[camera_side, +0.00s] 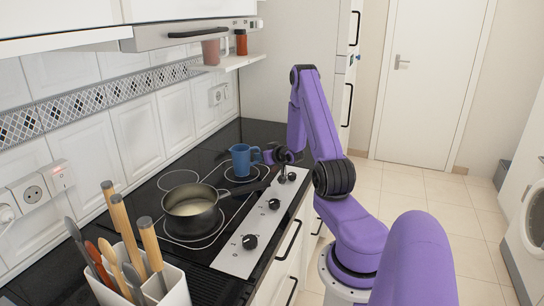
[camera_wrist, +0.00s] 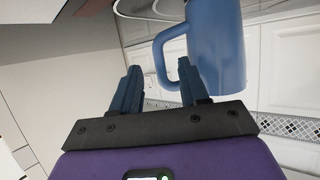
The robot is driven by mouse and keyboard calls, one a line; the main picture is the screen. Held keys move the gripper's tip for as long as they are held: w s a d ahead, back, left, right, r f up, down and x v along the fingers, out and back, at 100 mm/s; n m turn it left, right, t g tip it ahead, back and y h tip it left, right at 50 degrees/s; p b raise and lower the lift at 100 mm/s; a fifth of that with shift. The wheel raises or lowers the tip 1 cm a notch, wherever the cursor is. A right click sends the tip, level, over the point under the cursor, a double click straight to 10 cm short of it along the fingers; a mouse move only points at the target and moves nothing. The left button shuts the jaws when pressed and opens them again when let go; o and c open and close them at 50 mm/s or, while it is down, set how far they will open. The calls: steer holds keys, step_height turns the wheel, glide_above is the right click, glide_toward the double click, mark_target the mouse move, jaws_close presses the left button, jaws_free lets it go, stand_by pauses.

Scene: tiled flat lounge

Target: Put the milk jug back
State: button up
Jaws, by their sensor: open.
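A blue jug (camera_side: 241,160) with a side handle stands upright on the black cooktop, at its far end. My gripper (camera_side: 268,156) is just right of the jug at handle height. In the wrist view the jug (camera_wrist: 222,45) is at upper right, with its handle toward the fingers. My gripper (camera_wrist: 158,66) is open there, and its right fingertip overlaps the handle's lower part in the picture. I cannot tell whether they touch. The inside of the jug is hidden.
A dark pot (camera_side: 190,222) with pale liquid sits on the nearer burner. A white holder (camera_side: 172,290) of utensils stands at front left. A shelf (camera_side: 230,65) above holds a pinkish mug (camera_side: 211,53) and a red jar (camera_side: 241,42). Control knobs (camera_side: 250,241) line the cooktop's right side.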

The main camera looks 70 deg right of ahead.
steer(key=v, duration=0.6)
steer(key=shift+s+a, duration=0.1)
steer(key=w+a+r+n+t+y, duration=0.35)
steer(key=w+a+n, duration=0.25)
steer(key=a, duration=0.3)
steer(key=w+a+r+n+t+y, duration=0.2)
steer(key=w+a+r+n+y, duration=0.4)
steer(key=a, duration=0.4)
steer(key=w+a+f+n+g, duration=0.1)
steer(key=a+g, duration=0.2)
steer(key=a, duration=0.4)
steer(key=w+a+f+n+g, duration=0.1)
steer(key=a+f+n+g, duration=0.15)
steer(key=a, duration=0.45)
steer(key=s+a+r+n+g, duration=0.15)
steer(key=s+a+g, duration=0.45)
steer(key=s+a, duration=0.8)
steer(key=s+r+n+g+h, duration=0.1)
steer(key=s+g, duration=0.4)
steer(key=s, duration=1.4)
steer(key=shift+r+n+h, duration=0.35)
steer(key=shift+r+n, duration=0.35)
steer(key=shift+r, duration=0.1)
